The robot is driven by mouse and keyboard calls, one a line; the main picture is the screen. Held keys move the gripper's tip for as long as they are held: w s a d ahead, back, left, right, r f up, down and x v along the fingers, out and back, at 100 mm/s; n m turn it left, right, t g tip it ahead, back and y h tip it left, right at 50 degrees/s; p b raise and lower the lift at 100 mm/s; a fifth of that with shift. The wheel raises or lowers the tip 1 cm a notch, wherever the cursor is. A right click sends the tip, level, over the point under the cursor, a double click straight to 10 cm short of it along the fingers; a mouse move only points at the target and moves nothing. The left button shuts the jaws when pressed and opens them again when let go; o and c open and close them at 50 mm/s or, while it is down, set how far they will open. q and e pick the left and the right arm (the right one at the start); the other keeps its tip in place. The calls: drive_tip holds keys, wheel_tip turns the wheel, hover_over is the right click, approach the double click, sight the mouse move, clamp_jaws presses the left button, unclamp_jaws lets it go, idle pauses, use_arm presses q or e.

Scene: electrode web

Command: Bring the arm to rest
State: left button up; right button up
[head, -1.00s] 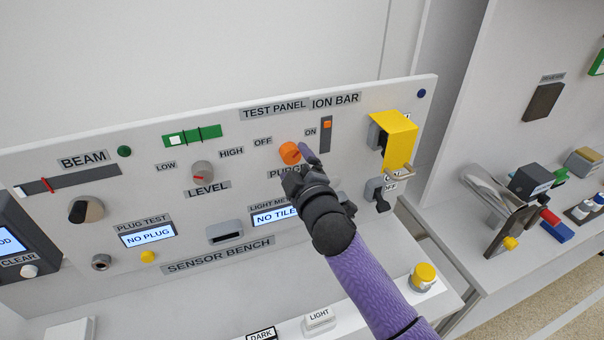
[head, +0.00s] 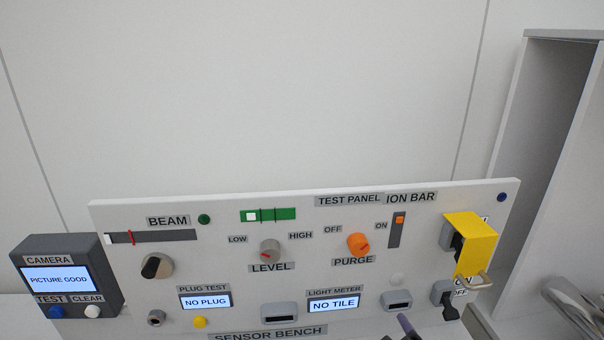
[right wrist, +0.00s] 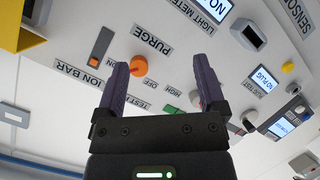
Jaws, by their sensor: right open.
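My right gripper (right wrist: 162,65) is open and empty in the right wrist view, its two purple fingers spread apart with the test panel beyond them. The orange PURGE knob (head: 358,244) stands clear of the gripper in the head view. The same knob (right wrist: 138,65) appears between the fingers in the right wrist view, beyond them. My left gripper is not in view.
The test panel (head: 330,217) carries a LEVEL knob (head: 270,250), a black BEAM knob (head: 157,266) and a yellow guard (head: 470,240) at right. A camera box (head: 66,275) reading PICTURE GOOD stands at left. The wall space above the panel is free.

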drive_tip(key=s+a+f+m+g+y, duration=0.1)
drive_tip(key=s+f+m+g, duration=0.3)
drive_tip(key=s, duration=0.5)
drive_tip(key=s+a+f+m+g, duration=0.15)
drive_tip(key=s+f+g, duration=0.35)
drive_tip(key=s, duration=0.5)
wheel_tip(320, 180, down, 25)
drive_tip(key=s+d+g+b, duration=0.1)
drive_tip(key=s+g+b, duration=0.2)
drive_tip(key=b, duration=0.5)
drive_tip(key=s+d+f+g+b, duration=0.1)
drive_tip(key=s+d+f+b, duration=0.2)
drive_tip(key=s+f+b, duration=0.4)
drive_tip(key=s+f, duration=0.6)
drive_tip(key=f, duration=0.5)
drive_tip(key=shift+s+f, duration=0.15)
drive_tip(key=shift+s, duration=0.15)
drive_tip(key=shift+d, duration=0.1)
